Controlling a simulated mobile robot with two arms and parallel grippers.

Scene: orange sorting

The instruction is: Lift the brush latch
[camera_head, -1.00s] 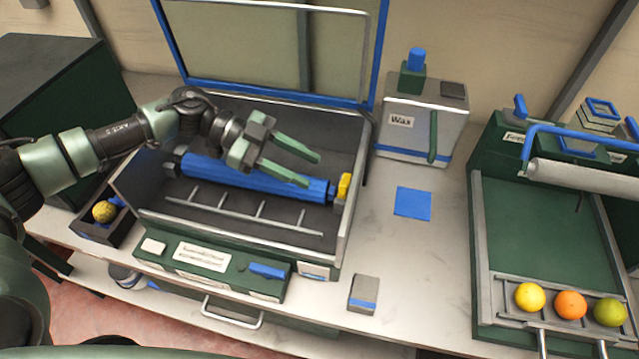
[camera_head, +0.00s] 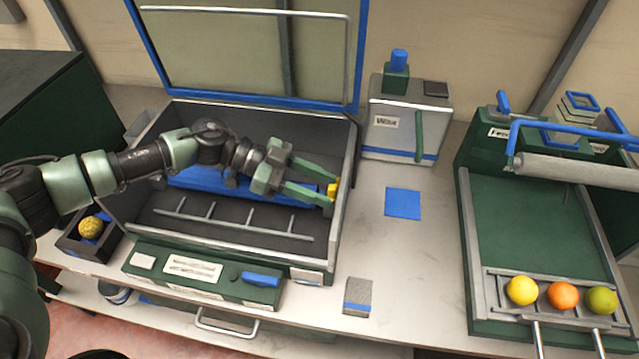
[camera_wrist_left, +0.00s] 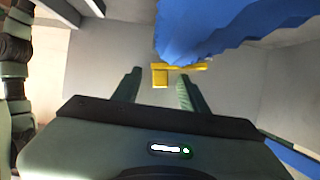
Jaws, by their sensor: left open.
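The brush latch (camera_head: 332,191) is a small yellow piece at the right end of the blue roller brush (camera_head: 215,180), inside the open grey machine box (camera_head: 345,190). My left gripper (camera_head: 331,192) reaches over the brush from the left, with its green fingertips close to the latch and partly covering it. In the left wrist view the yellow latch (camera_wrist_left: 161,76) lies ahead, its lower tab in line with the gap between the two open fingers (camera_wrist_left: 156,88). The blue brush (camera_wrist_left: 215,28) shows beyond it. I cannot tell whether the fingers touch the latch. My right gripper is not in view.
The raised blue-framed lid (camera_head: 356,60) stands behind the box. A wax canister (camera_head: 405,125), a blue square (camera_head: 403,203) and a small grey block (camera_head: 358,296) are to the right. A green feeder tray (camera_head: 525,220) holds fruit. A bin (camera_head: 75,248) holds a yellow fruit.

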